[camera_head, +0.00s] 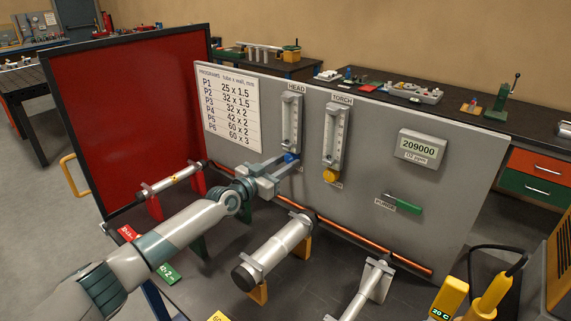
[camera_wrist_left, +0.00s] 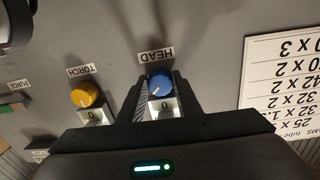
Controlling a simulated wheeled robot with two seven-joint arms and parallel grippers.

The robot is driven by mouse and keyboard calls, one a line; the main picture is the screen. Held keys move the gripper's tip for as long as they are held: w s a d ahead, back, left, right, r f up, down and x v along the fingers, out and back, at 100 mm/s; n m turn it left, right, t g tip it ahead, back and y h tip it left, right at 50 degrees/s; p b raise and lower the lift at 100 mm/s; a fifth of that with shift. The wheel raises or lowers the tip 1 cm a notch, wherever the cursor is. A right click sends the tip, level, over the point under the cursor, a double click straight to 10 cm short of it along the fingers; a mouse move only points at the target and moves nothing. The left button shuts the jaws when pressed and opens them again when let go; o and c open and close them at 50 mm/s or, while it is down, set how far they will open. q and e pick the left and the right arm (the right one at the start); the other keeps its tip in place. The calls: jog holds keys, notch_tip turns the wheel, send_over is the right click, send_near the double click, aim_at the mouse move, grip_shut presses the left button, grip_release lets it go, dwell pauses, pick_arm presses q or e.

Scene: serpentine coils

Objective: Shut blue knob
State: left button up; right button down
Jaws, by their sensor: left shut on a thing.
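The blue knob (camera_head: 291,157) sits at the foot of the HEAD flow gauge (camera_head: 291,122) on the grey panel. In the left wrist view the blue knob (camera_wrist_left: 160,84) lies between my fingers, above a small plate marked 0. My left gripper (camera_head: 284,163) reaches the panel from the left and is shut on the blue knob; it also shows in the left wrist view (camera_wrist_left: 158,95). The knob's white mark is partly visible, but its exact setting is hard to tell. My right gripper is not in view.
A yellow knob (camera_head: 333,175) sits under the TORCH gauge (camera_head: 337,135), right of the blue one. A green PURGE handle (camera_head: 403,203) and a display reading 209000 (camera_head: 419,148) are farther right. A copper tube (camera_head: 345,233) runs low before the panel (camera_head: 455,190).

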pick_arm(q)
jog(key=n+b, duration=0.3)
jog(key=n, duration=0.2)
jog(key=shift+s+n, duration=0.1)
jog(key=shift+n, duration=0.3)
jog(key=o, duration=1)
jog(key=shift+o, duration=0.2)
